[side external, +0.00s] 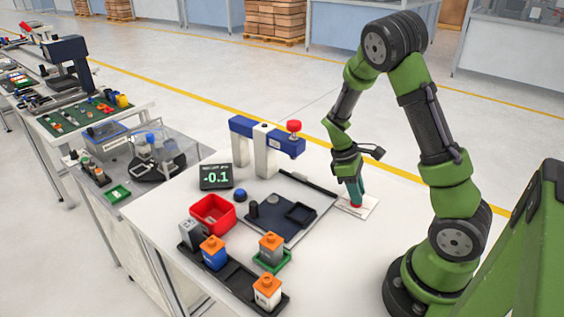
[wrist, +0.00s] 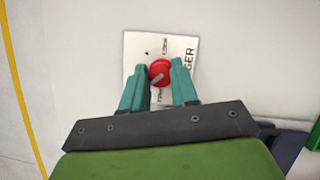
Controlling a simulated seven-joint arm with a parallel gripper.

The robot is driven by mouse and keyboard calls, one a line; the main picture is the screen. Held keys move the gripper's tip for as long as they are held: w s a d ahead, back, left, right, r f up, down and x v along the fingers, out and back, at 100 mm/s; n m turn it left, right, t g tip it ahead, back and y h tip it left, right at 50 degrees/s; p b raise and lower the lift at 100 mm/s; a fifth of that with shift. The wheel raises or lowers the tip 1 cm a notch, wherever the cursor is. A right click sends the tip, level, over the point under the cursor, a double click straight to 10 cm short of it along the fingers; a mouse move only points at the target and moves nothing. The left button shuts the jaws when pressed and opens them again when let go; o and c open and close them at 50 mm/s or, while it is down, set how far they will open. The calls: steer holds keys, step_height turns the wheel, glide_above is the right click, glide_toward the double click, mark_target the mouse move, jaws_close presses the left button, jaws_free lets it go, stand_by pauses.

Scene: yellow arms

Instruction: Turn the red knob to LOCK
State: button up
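The red knob (wrist: 160,71) sits on a white label plate (wrist: 135,48) in the wrist view. The printed words on the plate are mostly too small to read; "GER" shows at the right. My gripper (wrist: 160,77) has its two teal fingers on either side of the knob. I cannot tell whether they touch it. In the side view, my gripper (side external: 356,203) points down at the plate (side external: 368,210), and only a bit of the red knob (side external: 356,207) shows below the fingertips.
A dark tray (side external: 290,225) lies left of the plate, beside a blue-topped press (side external: 265,135) with a red top knob (side external: 294,126). A display (side external: 216,176) reads -0.1. A red bin (side external: 213,215) and several capped blocks stand at the front left. Table right of the tray is mostly clear.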

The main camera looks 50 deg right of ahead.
jaws_close()
steer(key=m+y, duration=0.1)
steer(key=m, duration=0.2)
steer(key=shift+d+m+y, duration=0.1)
steer(key=shift+m+y, duration=0.2)
steer(key=shift+m, duration=0.1)
steer(key=m, duration=0.2)
steer(key=m+y, duration=0.1)
steer(key=m, duration=0.1)
steer(key=shift+d+m+y, duration=0.1)
steer(key=shift+m+y, duration=0.2)
steer(key=m, duration=0.2)
steer(key=m+t+y, duration=0.1)
steer(key=m, duration=0.2)
steer(key=shift+d+t+y, duration=0.1)
steer(key=shift+t+y, duration=0.2)
steer(key=shift+s+m+t+y, duration=0.1)
steer(key=shift+m+t+y, duration=0.4)
steer(key=shift+m, duration=1.7)
steer(key=shift+t, duration=0.3)
